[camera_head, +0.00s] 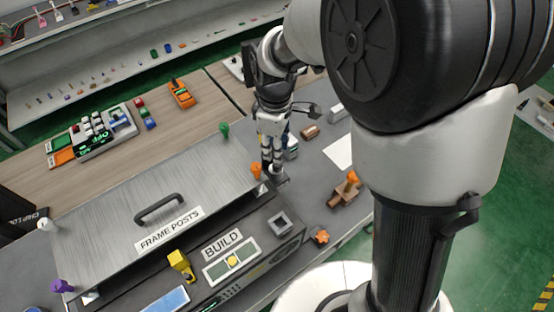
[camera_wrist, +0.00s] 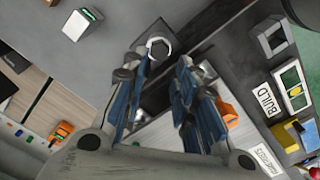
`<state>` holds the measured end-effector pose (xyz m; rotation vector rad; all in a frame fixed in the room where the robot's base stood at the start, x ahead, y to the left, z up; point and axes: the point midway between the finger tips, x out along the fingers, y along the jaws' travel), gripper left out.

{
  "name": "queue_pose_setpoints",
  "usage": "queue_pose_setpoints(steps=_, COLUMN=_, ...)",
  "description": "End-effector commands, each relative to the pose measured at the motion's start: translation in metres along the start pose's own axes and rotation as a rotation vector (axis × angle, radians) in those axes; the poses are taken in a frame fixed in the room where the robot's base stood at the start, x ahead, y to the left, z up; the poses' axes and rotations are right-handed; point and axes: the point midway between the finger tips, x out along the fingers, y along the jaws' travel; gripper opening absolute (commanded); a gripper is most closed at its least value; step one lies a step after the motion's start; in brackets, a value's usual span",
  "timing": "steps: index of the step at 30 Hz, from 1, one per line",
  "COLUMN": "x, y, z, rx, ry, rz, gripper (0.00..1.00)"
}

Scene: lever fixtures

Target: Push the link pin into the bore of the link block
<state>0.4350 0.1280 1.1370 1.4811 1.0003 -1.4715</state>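My gripper (camera_head: 272,172) points down beside the right end of the grey frame-posts panel, with its fingertips close to a small grey ring-shaped piece (camera_wrist: 160,46). In the wrist view the two fingers (camera_wrist: 171,62) stand apart, with nothing clearly held between them. The ring-shaped piece lies at the left fingertip; I cannot tell whether they touch. I cannot identify the link pin or the link block for certain. A brown block-like piece (camera_head: 342,196) with an orange knob (camera_head: 352,177) lies on the dark bench to the right. A brown cylinder (camera_head: 310,132) lies farther back.
The frame-posts panel (camera_head: 125,222) has a handle and coloured knobs, including green (camera_head: 224,129) and orange (camera_head: 256,170). The build console (camera_head: 233,261), a square grey socket (camera_head: 280,222) and a yellow piece (camera_head: 180,263) are in front. A white sheet (camera_head: 338,152) lies to the right.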

Motion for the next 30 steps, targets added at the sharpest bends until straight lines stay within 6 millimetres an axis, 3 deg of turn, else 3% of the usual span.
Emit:
queue_pose_setpoints(steps=7, x=0.019, y=0.000, z=0.001, rx=0.001, ry=-0.001, rz=-0.001, gripper=0.27)
queue_pose_setpoints(steps=15, x=0.057, y=0.001, z=0.003, rx=0.000, ry=-0.001, rz=-0.002, gripper=0.27)
queue_pose_setpoints(steps=24, x=0.060, y=0.002, z=0.002, rx=0.000, ry=0.000, rz=0.001, gripper=0.27)
queue_pose_setpoints(steps=30, x=0.060, y=0.002, z=0.002, rx=0.001, ry=0.000, rz=0.001, gripper=0.13)
